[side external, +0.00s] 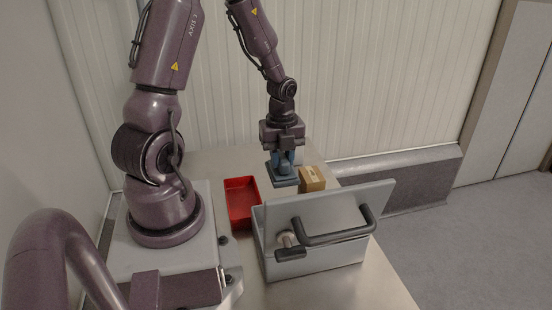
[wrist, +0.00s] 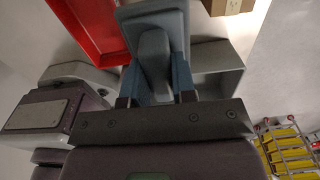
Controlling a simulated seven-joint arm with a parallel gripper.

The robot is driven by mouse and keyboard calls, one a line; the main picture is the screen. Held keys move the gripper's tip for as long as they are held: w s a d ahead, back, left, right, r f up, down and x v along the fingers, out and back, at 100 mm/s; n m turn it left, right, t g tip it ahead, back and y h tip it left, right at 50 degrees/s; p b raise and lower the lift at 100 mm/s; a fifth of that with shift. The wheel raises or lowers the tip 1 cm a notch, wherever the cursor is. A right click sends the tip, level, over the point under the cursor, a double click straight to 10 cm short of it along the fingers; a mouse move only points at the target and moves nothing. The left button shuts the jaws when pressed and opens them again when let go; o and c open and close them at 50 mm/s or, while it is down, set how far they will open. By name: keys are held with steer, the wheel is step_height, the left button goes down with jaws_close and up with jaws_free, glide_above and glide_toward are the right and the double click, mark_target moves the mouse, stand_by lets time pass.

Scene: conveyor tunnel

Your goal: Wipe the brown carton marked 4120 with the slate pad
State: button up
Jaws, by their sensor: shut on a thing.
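My gripper (side external: 284,158) is shut on the handle of the slate pad (side external: 285,181), a blue-grey block with a flat base. In the wrist view the pad (wrist: 174,22) sits between the fingers of my gripper (wrist: 155,84), its base pointing away from me. The brown carton (side external: 313,179) stands on the table just right of the pad in the side view, with a pale label on top. I cannot read its marking. A corner of the carton (wrist: 230,6) shows at the top edge of the wrist view. Whether pad and carton touch is unclear.
A red tray (side external: 232,206) lies left of the pad. A grey box (side external: 320,263) with a raised lid and dark handle stands in front of the carton and partly blocks the view. A yellow-shelved rack (wrist: 285,150) shows at lower right in the wrist view.

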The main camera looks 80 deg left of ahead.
steer(key=shift+w+a+r, duration=1.8)
steer(key=shift+w+a, duration=1.7)
steer(key=shift+w, duration=1.2)
steer(key=shift+f, duration=3.2)
steer(key=shift+d+f, duration=0.45)
steer(key=shift+f, duration=0.25)
steer(key=shift+c, duration=0.3)
steer(key=shift+d, duration=2.8)
steer(key=shift+a, duration=3.15)
steer(key=shift+a+r, duration=0.1)
steer(key=shift+a, duration=0.05)
step_height(320, 180, up, 8)
